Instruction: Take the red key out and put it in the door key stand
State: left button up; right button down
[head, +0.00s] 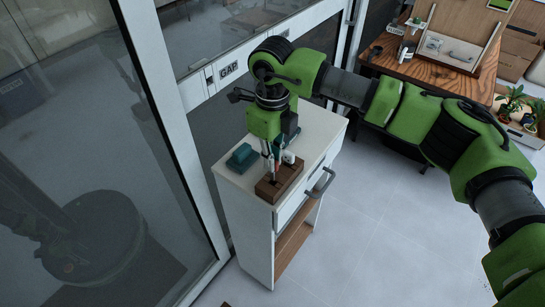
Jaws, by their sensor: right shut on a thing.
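A brown wooden block stand (280,184) with dark slots sits on the white cabinet top, near its front edge. My right gripper (273,170) points down right over this block, its fingertips at or just above the slots. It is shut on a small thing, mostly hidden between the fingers. I cannot make out clearly whether this is the red key. A small pale and reddish part (288,157) shows just beside the fingers. A dark teal box-like object (242,157) lies on the cabinet to the left of the block. My left gripper is not in view.
The white cabinet (245,220) has a drawer with a grey handle (321,182). A glass door with a white frame (178,140) stands close on the left. A wooden table (440,70) and potted plants (512,100) are at the upper right. The tiled floor between is clear.

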jog(key=shift+f+b, duration=1.9)
jog(key=shift+f, duration=0.3)
jog(key=c, duration=2)
grip_release()
jog(key=shift+r, duration=0.1)
notch_tip(320, 180, up, 12)
jog(key=shift+f, duration=0.1)
